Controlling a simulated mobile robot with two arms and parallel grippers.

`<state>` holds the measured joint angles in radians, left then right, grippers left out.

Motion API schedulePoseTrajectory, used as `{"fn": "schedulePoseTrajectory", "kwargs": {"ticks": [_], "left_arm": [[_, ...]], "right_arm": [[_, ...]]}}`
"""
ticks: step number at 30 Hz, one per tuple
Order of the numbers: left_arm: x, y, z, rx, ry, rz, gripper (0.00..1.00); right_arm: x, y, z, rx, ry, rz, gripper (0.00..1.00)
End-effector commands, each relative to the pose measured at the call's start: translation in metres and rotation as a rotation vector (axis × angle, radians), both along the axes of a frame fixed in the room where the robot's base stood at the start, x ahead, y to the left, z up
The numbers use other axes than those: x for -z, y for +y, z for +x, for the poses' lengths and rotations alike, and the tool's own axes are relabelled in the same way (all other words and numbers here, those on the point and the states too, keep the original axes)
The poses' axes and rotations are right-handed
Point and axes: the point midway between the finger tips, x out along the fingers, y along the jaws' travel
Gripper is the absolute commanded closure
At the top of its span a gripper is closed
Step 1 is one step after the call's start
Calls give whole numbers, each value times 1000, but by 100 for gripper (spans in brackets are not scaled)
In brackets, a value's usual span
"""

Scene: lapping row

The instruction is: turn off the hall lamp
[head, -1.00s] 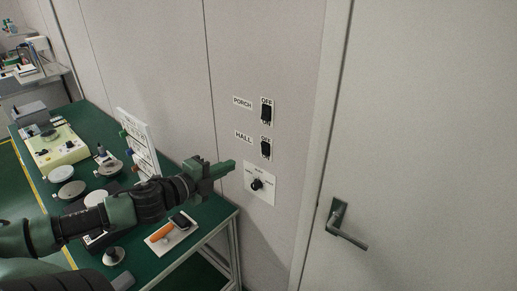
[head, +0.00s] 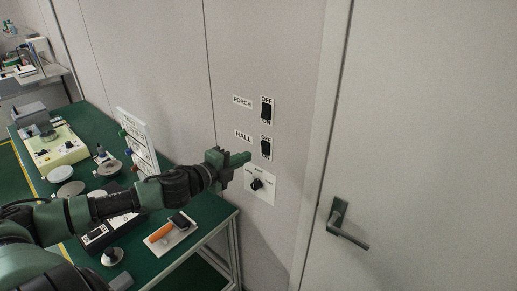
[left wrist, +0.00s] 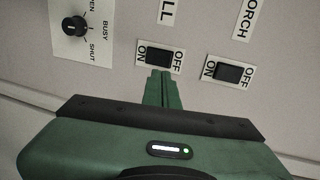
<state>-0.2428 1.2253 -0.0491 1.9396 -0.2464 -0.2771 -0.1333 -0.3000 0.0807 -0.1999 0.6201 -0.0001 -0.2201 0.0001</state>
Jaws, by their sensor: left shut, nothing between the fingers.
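The hall switch (head: 266,147) is a black rocker on a white plate on the wall, with OFF above and ON below, beside the HALL label (head: 243,136). It also shows in the left wrist view (left wrist: 159,59). My left gripper (head: 247,158) is shut and empty, its fingertips just left of and slightly below the hall switch in the head view. In the left wrist view the fingertips (left wrist: 161,76) lie close to the switch plate's edge; I cannot tell whether they touch it. My right gripper is not in view.
The porch switch (head: 266,110) is above the hall switch. A rotary knob (head: 256,184) on a white plate is below. A door with a lever handle (head: 343,226) is at right. A green workbench (head: 205,221) with tools stands at left.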

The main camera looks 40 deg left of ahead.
Motion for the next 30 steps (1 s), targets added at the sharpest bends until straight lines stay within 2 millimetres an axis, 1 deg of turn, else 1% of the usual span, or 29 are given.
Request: {"fn": "schedulePoseTrajectory", "kwargs": {"ticks": [4, 10, 18, 24, 30], "left_arm": [[-1, 0, 13, -3, -4, -4, 100], [2, -3, 31, -1, -4, -2, 100], [-2, -5, 57, -1, -2, -3, 100], [0, -6, 68, 0, 0, -1, 100], [1, -7, 70, 0, 1, 0, 100]], "right_arm": [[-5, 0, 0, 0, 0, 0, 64], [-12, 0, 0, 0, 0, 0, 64], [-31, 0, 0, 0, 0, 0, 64], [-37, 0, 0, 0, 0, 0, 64], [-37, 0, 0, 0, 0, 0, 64]]}}
